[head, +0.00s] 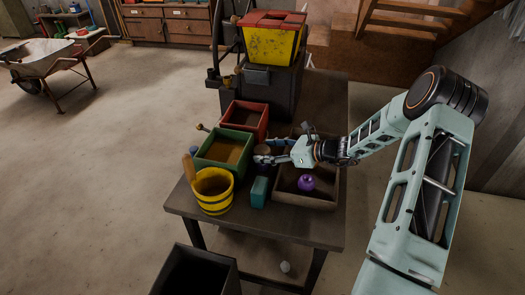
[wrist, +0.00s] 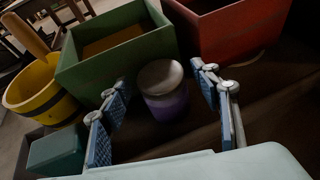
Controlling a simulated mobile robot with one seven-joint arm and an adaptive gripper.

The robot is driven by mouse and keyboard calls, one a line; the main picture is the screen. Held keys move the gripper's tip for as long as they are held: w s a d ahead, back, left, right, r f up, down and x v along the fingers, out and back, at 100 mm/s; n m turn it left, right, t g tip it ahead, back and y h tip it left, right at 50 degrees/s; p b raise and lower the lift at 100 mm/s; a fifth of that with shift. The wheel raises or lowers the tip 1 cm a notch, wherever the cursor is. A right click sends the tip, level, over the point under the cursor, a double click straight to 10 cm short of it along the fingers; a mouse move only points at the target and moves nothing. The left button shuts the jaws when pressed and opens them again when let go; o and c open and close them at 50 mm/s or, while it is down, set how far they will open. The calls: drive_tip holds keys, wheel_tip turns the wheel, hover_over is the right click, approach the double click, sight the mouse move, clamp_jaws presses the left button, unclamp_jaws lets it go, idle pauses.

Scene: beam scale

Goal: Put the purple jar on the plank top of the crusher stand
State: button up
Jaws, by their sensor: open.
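The purple jar (wrist: 168,105) stands upright in the wrist view, with a pale grey-brown lid and a purple body. It is between the two spread fingers of my gripper (wrist: 160,86), with a gap on each side. In the head view my gripper (head: 266,158) is low over the table, beside the green box, and largely hides the jar. A dark stand (head: 268,93) at the back of the table bears a yellow bin with a red lid; I cannot tell whether this is the crusher stand. No plank top is clearly visible.
A green box (head: 222,150) and a red box (head: 246,117) stand close beyond the jar. A yellow bucket (head: 213,193) and teal block (head: 258,192) are near the front. A shallow tray (head: 322,203) holds a purple round thing (head: 306,183) under my arm.

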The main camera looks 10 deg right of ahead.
drive_tip(key=v, duration=1)
drive_tip(key=shift+p, duration=0.35)
drive_tip(key=shift+w, duration=0.1)
